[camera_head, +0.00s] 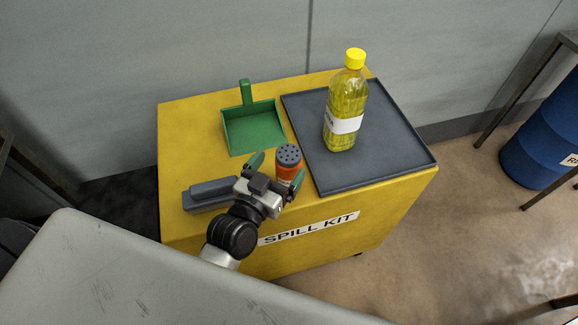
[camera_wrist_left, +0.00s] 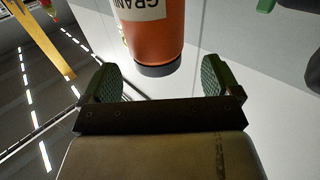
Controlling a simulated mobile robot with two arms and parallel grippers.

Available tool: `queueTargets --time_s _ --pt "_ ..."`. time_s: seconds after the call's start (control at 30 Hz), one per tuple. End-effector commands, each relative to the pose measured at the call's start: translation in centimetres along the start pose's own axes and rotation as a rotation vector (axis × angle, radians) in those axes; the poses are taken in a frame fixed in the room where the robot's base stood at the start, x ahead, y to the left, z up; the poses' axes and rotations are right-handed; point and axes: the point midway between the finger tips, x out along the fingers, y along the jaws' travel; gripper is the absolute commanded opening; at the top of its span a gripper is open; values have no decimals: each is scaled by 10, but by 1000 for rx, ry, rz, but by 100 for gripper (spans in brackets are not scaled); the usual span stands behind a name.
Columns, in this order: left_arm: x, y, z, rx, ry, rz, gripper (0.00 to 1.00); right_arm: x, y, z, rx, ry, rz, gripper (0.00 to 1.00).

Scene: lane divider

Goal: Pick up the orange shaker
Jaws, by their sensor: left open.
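The orange shaker (camera_head: 287,172) stands upright on the yellow spill kit box near its front edge, with a grey perforated lid. My left gripper (camera_head: 277,173) is just in front of it, fingers open, with one green-padded fingertip on each side of its near face. In the left wrist view the shaker (camera_wrist_left: 155,35) shows a white label and a dark end, just ahead of the gap between the open fingers (camera_wrist_left: 160,76). Nothing is gripped. The gripper hides part of the shaker's lower body in the head view. My right gripper is not in view.
A green dustpan (camera_head: 253,130) lies behind the shaker. A dark grey tray (camera_head: 390,165) to the right holds a yellow-capped bottle (camera_head: 345,105). A grey block-like item (camera_head: 208,194) lies left of my gripper. A blue barrel (camera_head: 545,140) stands at far right.

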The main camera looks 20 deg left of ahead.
Motion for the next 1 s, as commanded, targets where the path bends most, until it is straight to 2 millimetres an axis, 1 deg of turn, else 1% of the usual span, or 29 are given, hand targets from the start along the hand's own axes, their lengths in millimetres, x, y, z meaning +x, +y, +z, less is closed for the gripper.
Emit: queueTargets --time_s 0.03,0.1,0.2,0.33,0.53,0.57,0.7,0.97,1.0 --pt "8 1 -6 -2 4 0 92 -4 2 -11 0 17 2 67" --pt "20 3 -9 -3 4 -1 92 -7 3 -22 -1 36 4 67" --pt "33 3 -8 -1 1 0 92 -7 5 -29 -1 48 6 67" --pt "42 3 -7 -1 -1 0 92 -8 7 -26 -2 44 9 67" --pt "42 3 -6 -1 -1 0 92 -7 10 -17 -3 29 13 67" --pt "42 3 -6 0 -1 0 90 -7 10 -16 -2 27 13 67" --pt "42 3 -6 0 -1 0 68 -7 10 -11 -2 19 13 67" --pt "42 3 -6 0 -1 0 29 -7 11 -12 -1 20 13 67" --pt "42 3 -6 0 -1 0 23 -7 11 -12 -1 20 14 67"
